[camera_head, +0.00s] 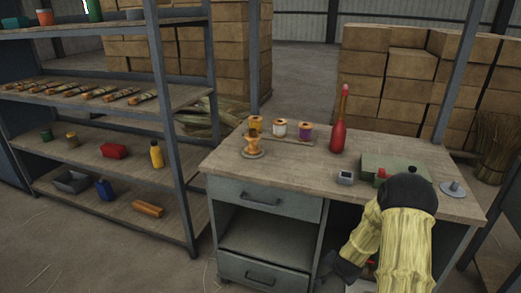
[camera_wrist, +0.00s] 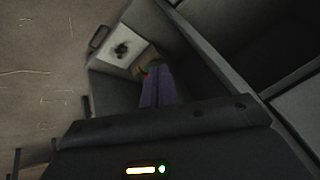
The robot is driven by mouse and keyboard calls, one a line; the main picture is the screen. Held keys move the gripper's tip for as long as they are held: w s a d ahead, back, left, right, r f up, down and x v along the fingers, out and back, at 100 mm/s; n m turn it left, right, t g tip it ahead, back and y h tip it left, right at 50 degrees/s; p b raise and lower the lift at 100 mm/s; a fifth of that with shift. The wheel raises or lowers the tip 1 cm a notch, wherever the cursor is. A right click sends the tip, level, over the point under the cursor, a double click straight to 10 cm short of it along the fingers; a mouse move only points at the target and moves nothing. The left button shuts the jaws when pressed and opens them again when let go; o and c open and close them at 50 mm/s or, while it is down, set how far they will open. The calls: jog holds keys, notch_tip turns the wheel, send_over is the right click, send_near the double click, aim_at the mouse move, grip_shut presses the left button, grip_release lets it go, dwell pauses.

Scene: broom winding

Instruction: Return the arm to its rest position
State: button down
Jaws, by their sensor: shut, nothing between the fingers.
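My arm (camera_head: 405,235), in a yellow striped sleeve with a black joint on top, bends down in front of the right part of the workbench (camera_head: 225,165) in the head view. Its lower end runs toward the bottom edge, and my gripper's fingers are not clear there. In the wrist view my gripper (camera_wrist: 157,82) shows as two dark purplish fingers lying close together, shut and empty. Beyond them is a grey box-like space with a white sheet (camera_wrist: 124,48) bearing a black mark. The wrist picture is dark.
The workbench top holds several thread spools (camera_head: 279,129), a red bottle-shaped object (camera_head: 338,125), a small grey box (camera_head: 345,177) and a green case (camera_head: 385,165). Metal shelves (camera_head: 90,105) stand at left. Stacked cartons (camera_head: 385,85) stand behind. Floor at front left is clear.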

jog(key=s+a+r+n+g+y, duration=0.1)
jog(key=s+a+r+n, duration=0.25)
jog(key=r, duration=0.35)
jog(key=s+a+r+n, duration=0.2)
jog(key=s+a+r, duration=0.25)
jog(key=r, duration=0.25)
jog(key=s+a+r+n+g, duration=0.1)
jog(key=s+r+n, duration=0.1)
jog(key=s+r, duration=0.4)
jog(key=s+a+r+n+g, duration=0.1)
jog(key=s+a+r+n, duration=0.15)
jog(key=s, duration=0.65)
notch_tip(320, 180, up, 27)
jog(key=p, duration=2.7)
jog(key=shift+w+d+f, duration=0.2)
jog(key=shift+w+d, duration=0.1)
jog(key=shift+w, duration=0.05)
jog(key=c, duration=2.1)
grip_release()
